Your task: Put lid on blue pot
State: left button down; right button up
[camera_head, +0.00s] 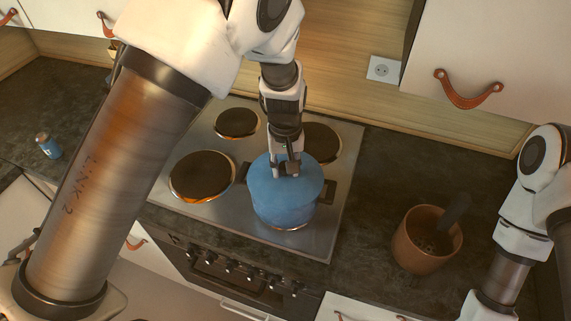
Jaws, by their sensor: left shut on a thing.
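The blue pot (282,217) stands on the front right of the stove, with dark handles at its sides. A blue lid (265,184) is at the top of the pot. My left gripper (286,170) comes down from above and is shut on the lid's knob, which the fingers mostly hide. From this angle I cannot tell whether the lid rests fully on the rim. Part of my right arm shows at the right edge, but its gripper is out of view.
The stove (325,225) has several dark burners. A brown pot (420,245) with a dark utensil stands on the counter to the right. A small blue-labelled jar (48,147) stands at the far left. The dark counter between stove and brown pot is clear.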

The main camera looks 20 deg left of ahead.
pick_arm(q)
jog(key=c, duration=0.7)
grip_release()
notch_tip(320, 180, up, 7)
jog(key=p, duration=0.6)
jog(key=shift+r, duration=0.1)
